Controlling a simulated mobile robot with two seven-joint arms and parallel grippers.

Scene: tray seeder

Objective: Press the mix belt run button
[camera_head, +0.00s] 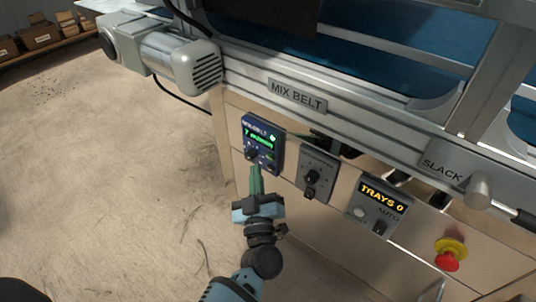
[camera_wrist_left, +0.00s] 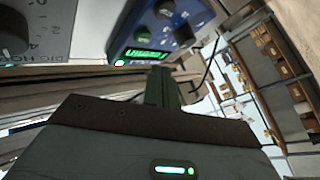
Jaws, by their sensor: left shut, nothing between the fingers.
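The blue mix belt control box (camera_head: 275,150) is on the panel below the MIX BELT label (camera_head: 297,95). It has a lit green display, a small green light and dark controls under the display. In the left wrist view the box (camera_wrist_left: 146,32) appears upside down, with a round knob (camera_wrist_left: 164,9) and a dark button (camera_wrist_left: 183,36). My left gripper (camera_head: 256,172) is shut and empty, its green fingers pointing up at the box's lower edge. My right gripper is out of view.
A grey dial box (camera_head: 318,165) and a TRAYS display box (camera_head: 376,212) are to the right. A red stop button (camera_head: 447,262) is on yellow further right. A grey motor (camera_head: 180,62) juts out at upper left. The floor at left is clear.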

